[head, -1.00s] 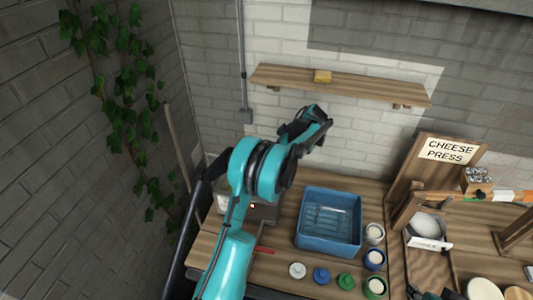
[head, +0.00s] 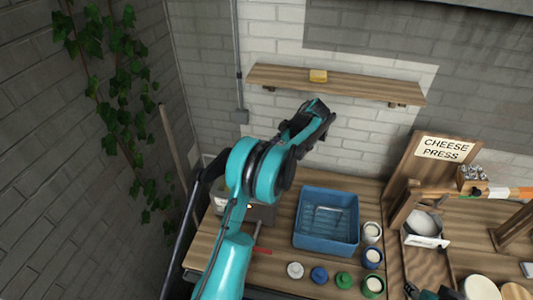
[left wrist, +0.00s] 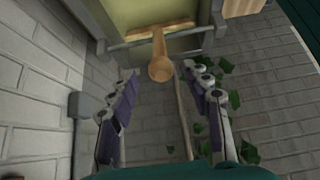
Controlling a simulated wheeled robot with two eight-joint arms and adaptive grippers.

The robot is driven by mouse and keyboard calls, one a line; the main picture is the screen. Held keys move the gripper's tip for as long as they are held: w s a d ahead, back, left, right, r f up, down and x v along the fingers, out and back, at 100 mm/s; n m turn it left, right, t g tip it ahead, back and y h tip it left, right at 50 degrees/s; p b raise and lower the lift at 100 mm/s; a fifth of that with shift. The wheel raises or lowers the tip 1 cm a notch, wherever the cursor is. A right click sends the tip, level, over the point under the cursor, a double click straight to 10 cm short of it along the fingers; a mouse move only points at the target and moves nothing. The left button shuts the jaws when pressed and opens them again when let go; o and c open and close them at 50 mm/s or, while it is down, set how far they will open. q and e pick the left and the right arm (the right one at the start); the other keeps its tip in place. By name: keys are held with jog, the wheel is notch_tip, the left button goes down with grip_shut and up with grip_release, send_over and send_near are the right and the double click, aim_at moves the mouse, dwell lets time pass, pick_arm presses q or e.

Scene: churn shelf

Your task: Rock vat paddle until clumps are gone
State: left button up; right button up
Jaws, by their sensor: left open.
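The vat (head: 262,212) is a grey box at the left end of the bench in the head view, mostly hidden behind my left arm. In the left wrist view the vat (left wrist: 208,38) fills the top, with a pale yellowish inside. A wooden paddle handle (left wrist: 160,48) sticks out from it, its round end facing the camera. My left gripper (left wrist: 160,74) is open, its fingers on either side of the handle's end, with gaps on both sides. Clumps cannot be seen. My right gripper (head: 426,292) shows only partly at the bottom edge of the head view.
A blue tub (head: 326,220) stands mid-bench, with several small jars and lids around its right and front sides. A cheese press (head: 440,165) stands to the right. A wall shelf (head: 345,84) holds a yellow block (head: 318,76). Ivy (head: 115,100) hangs on the left wall.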

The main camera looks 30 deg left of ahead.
pick_arm(q)
jog(key=v, duration=0.9)
jog(key=shift+d, duration=0.2)
jog(key=s+d+f+m+t+h+b, duration=0.2)
jog(key=s+d+f+m+t+b, duration=0.15)
jog(key=s+m+b, duration=0.35)
jog(key=s+d+f+m+t+h+b, duration=0.2)
jog(key=s+d+m+b, duration=0.25)
jog(key=s, duration=0.45)
jog(key=s+d+f+m+t+h+b, duration=0.1)
jog(key=s+d+f+m+t+b, duration=0.1)
jog(key=s+f+m, duration=0.3)
jog(key=s+d+f+m+t+h+b, duration=0.2)
jog(key=s+d+f+m+b, duration=0.3)
jog(key=s+f, duration=0.4)
jog(key=shift+s+f+b, duration=0.2)
jog(key=shift+b, duration=0.1)
